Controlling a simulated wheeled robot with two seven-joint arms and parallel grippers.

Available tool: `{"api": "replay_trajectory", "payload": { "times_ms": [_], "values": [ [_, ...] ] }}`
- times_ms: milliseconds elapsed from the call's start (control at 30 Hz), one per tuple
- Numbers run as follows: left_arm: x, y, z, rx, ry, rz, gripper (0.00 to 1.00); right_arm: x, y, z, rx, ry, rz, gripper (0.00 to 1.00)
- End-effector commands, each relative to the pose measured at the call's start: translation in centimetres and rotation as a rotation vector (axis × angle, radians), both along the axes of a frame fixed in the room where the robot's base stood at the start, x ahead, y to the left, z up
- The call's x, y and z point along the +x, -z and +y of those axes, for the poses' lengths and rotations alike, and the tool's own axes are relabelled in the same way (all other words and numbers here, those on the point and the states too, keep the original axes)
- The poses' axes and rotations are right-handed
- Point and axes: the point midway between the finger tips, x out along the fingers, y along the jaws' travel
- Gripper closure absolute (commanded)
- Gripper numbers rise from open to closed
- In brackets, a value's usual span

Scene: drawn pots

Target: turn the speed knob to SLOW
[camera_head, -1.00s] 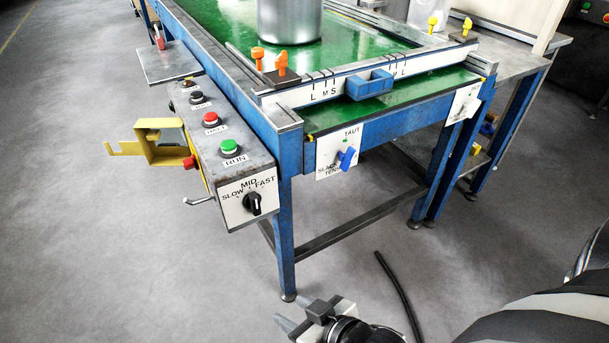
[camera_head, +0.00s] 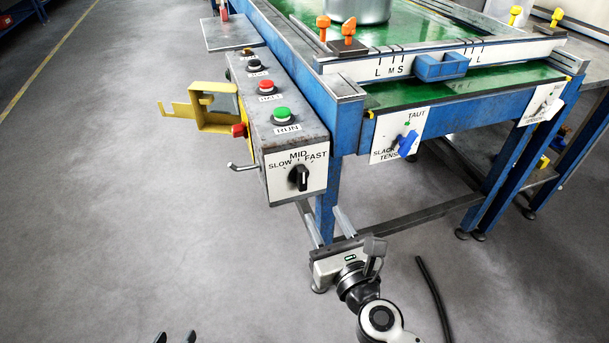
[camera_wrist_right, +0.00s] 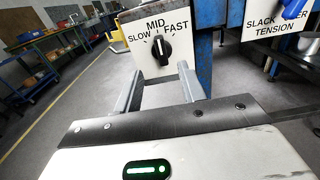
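The speed knob (camera_head: 300,178) is black with a white pointer line, on a white plate (camera_head: 283,190) marked SLOW, MID and FAST at the end of the grey control box. In the right wrist view the knob (camera_wrist_right: 161,49) points roughly up, towards MID. My right gripper (camera_head: 329,227) is open and empty, below and right of the knob in the head view and apart from it. In the wrist view its fingers (camera_wrist_right: 161,88) stand on either side below the knob. My left gripper (camera_head: 175,338) shows only its two separated dark tips at the bottom edge.
The control box carries a green RUN button (camera_head: 282,115) and a red button (camera_head: 270,88). A yellow bracket (camera_head: 205,112) and a metal lever (camera_head: 242,167) stick out on its left. A blue tension knob (camera_head: 406,144) is to the right. The floor at left is clear.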

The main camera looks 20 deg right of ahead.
Motion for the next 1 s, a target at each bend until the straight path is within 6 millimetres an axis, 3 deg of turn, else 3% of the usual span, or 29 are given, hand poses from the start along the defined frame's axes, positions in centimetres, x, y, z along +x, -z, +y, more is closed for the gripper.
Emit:
{"api": "replay_trajectory", "payload": {
  "times_ms": [300, 500, 700, 1000],
  "values": [
    [-0.4, 0.2, 0.2, 0.005, -0.003, 0.036, 0.64, 7.2, -0.3, 0.3, -0.004, -0.001, -0.003, 0.60],
    [-0.1, 0.1, 0.2, 0.002, -0.006, 0.031, 0.64, 10.5, -0.1, 0.4, -0.005, -0.002, -0.002, 0.60],
    [0.0, 0.1, 0.2, 0.002, -0.007, 0.028, 0.64, 12.0, 0.0, 0.5, -0.005, -0.002, 0.000, 0.60],
    [0.0, 0.0, 0.2, 0.003, -0.008, 0.026, 0.64, 12.2, 0.0, 0.5, -0.005, -0.002, 0.000, 0.60]
  ]
}}
